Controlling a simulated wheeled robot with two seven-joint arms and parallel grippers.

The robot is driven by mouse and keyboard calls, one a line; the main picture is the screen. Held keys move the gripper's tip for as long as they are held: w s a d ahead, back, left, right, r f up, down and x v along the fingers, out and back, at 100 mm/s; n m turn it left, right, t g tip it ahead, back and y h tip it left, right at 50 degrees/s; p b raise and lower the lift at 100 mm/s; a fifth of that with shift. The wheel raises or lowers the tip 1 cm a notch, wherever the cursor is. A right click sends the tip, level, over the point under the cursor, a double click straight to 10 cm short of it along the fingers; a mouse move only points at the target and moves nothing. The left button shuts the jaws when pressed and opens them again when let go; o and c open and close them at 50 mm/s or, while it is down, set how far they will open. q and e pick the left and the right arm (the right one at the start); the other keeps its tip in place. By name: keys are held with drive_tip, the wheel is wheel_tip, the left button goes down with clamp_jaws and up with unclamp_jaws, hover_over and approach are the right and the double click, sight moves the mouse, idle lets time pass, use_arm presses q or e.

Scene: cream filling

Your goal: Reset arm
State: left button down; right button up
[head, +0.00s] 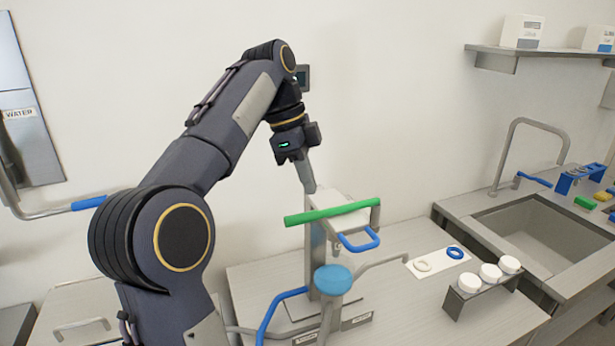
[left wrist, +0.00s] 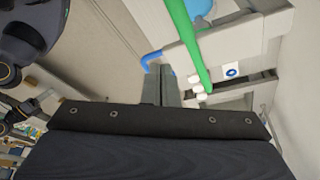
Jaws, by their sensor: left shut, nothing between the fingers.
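My left arm reaches in from the left in the head view. Its gripper (head: 308,182) points down with its fingers together and nothing between them. The fingertips are close above the filling machine (head: 312,262), near the back of its green bar (head: 330,212); I cannot tell whether they touch it. In the left wrist view the closed fingers (left wrist: 161,90) show at the centre, with the green bar (left wrist: 188,42) to their right. My right gripper is not in view.
The machine has a blue handle (head: 360,240) and a blue round part (head: 333,279). White jars (head: 490,273) stand in a rack to the right. A white mat (head: 437,262) holds a cream ring and a blue ring (head: 455,253). A sink (head: 540,235) lies farther right.

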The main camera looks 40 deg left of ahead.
use_arm(q)
drive_tip(key=shift+s+d, duration=0.1)
drive_tip(key=shift+s, duration=0.05)
idle(0.3)
drive_tip(key=s+d+f+n+t+b, duration=0.1)
drive_tip(key=s+d+f+n+t, duration=0.1)
drive_tip(key=s+d+f+n, duration=0.4)
drive_tip(key=s+d+f+n+t, duration=0.1)
drive_tip(key=s+d+f+n, duration=0.5)
drive_tip(key=s+d+f, duration=0.3)
drive_tip(key=d+f, duration=0.4)
drive_tip(key=f, duration=0.5)
drive_tip(key=shift+s+n+t+h+b, duration=0.2)
drive_tip(key=shift+n+t+h+b, duration=0.15)
drive_tip(key=shift+n+t+h, duration=0.05)
